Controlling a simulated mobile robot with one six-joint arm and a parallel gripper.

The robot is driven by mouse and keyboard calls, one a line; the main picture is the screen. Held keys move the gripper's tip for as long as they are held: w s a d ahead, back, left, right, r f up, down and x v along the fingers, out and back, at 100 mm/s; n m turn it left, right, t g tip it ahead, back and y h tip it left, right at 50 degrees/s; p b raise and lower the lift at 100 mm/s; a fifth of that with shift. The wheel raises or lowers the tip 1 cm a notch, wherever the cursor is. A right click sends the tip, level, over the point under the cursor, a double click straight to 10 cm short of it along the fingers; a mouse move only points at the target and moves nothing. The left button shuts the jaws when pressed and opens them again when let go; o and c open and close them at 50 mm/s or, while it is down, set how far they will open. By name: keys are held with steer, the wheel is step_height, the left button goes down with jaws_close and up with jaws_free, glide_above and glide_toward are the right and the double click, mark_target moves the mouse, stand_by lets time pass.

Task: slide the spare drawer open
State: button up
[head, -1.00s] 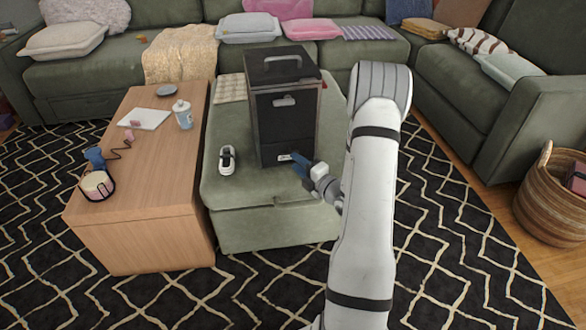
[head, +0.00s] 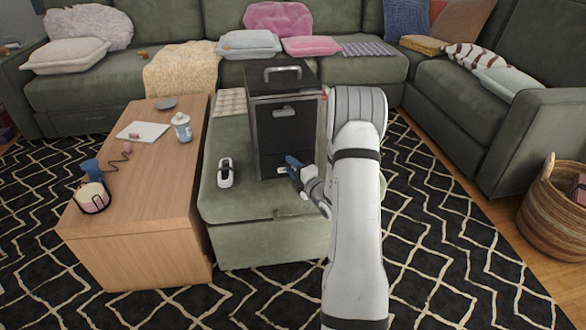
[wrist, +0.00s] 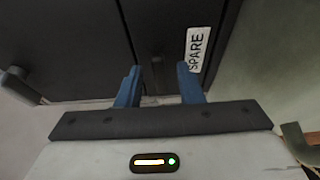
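The dark cabinet (head: 262,135) stands upright on the green ottoman. A white label reading SPARE (wrist: 198,49) is on its lower front in the wrist view; a small pale label (head: 282,169) shows there in the head view. My gripper (head: 291,161) is at the lower front of the cabinet, beside that label. In the wrist view my gripper (wrist: 158,82) has its two blue fingers apart, pointing at the dark front, with a dark strip between them. I cannot tell whether the fingers touch it. The spare drawer's handle is not clearly visible.
A metal handle (head: 284,112) is higher on the cabinet front; another (head: 282,70) is on top. A black-and-white object (head: 225,173) lies on the ottoman (head: 265,240) left of the cabinet. The wooden table (head: 140,205) stands close left. Patterned rug lies in front.

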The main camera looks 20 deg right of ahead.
steer(key=shift+c, duration=0.5)
jaws_close()
